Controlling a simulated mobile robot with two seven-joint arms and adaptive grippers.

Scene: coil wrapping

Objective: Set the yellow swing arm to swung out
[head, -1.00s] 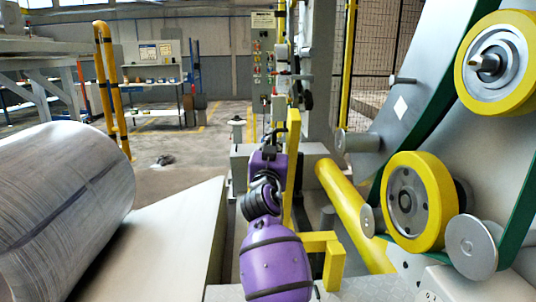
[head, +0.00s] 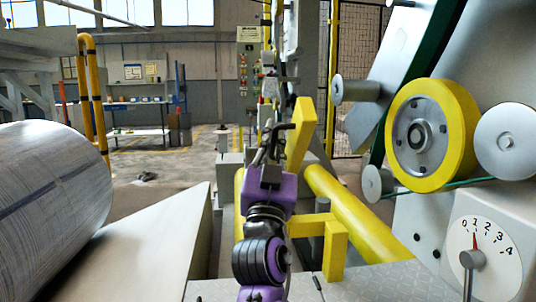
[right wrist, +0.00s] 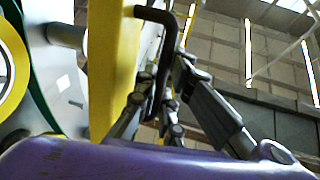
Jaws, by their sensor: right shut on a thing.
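The yellow swing arm (head: 301,140) is a flat bar in the middle of the head view, leaning with its top to the right. A black bent handle (head: 279,128) is on its left side. My right gripper (head: 270,146), on the purple wrist, is shut on this handle. In the right wrist view the swing arm (right wrist: 112,60) stands left of the handle (right wrist: 157,50), with the fingers of my right gripper (right wrist: 158,98) around the handle. The fingers partly hide the handle's lower part. My left gripper is not in view.
A large metal coil (head: 50,185) lies at left beside a pale sloped plate (head: 155,245). A yellow angled bracket (head: 336,250) and a yellow pipe (head: 345,215) are close right of my arm. A yellow roller (head: 432,135) and a numbered dial (head: 485,255) are further right.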

